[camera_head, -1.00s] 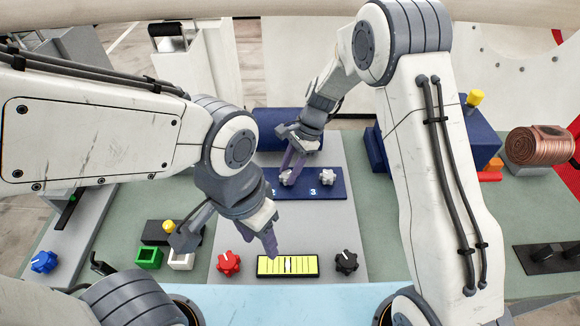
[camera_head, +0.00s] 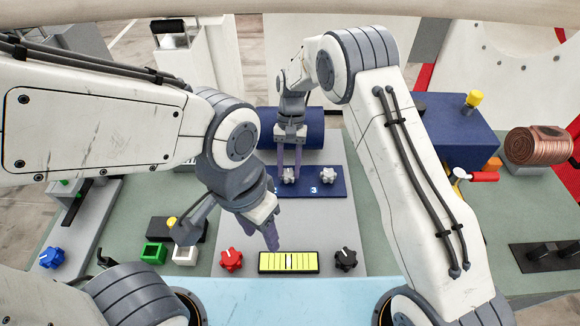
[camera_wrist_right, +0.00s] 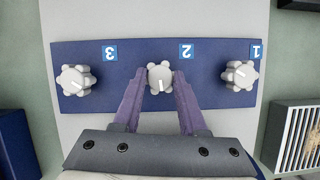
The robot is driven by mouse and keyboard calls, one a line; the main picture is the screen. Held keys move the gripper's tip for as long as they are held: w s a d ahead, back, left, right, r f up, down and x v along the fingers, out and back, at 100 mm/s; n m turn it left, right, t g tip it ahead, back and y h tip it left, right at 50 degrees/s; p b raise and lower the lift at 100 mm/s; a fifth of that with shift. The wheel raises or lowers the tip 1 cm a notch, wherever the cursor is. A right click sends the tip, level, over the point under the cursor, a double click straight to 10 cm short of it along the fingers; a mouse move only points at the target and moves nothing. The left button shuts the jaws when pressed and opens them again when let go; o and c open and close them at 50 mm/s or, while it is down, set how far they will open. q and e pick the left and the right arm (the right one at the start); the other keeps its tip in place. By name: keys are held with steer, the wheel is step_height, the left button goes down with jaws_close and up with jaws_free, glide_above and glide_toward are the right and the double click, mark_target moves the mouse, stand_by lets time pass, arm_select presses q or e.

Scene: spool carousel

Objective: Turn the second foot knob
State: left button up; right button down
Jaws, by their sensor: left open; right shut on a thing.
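Three white lobed foot knobs sit in a row on a dark blue panel (camera_wrist_right: 215,96), labelled 1, 2 and 3. The second knob (camera_wrist_right: 160,78) is in the middle, with its white mark pointing down in the right wrist view. My right gripper (camera_wrist_right: 159,80) is shut on it, one purple finger on each side. The third knob (camera_wrist_right: 75,80) and first knob (camera_wrist_right: 240,75) stand free to either side. In the head view my left arm hides the first knob. My left gripper (camera_head: 271,237) is open and empty, above the plate near the yellow gauge.
A yellow gauge (camera_head: 288,262) lies between a red knob (camera_head: 231,259) and a black knob (camera_head: 345,259). A blue roller (camera_head: 315,130) lies behind the panel. A copper coil (camera_head: 538,146) is at right; green (camera_head: 153,253) and white (camera_head: 185,255) blocks are at left.

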steer(key=n+h, duration=0.1)
steer(key=n, duration=0.1)
steer(key=n+h, duration=0.1)
steer(key=n, duration=0.2)
steer(key=shift+a+n+t, duration=0.2)
steer(key=shift+n+t, duration=0.1)
steer(key=n, duration=0.2)
steer(key=n+t+h, duration=0.1)
steer(key=n, duration=0.1)
steer(key=shift+a+n+h, duration=0.1)
steer(key=shift+n+h, duration=0.2)
steer(key=shift+n, duration=0.1)
steer(key=shift+s, duration=0.1)
steer(key=shift+c, duration=2.3)
jaws_free()
steer(key=b+v, duration=0.2)
steer(key=v, duration=0.8)
steer(key=shift+r, duration=0.25)
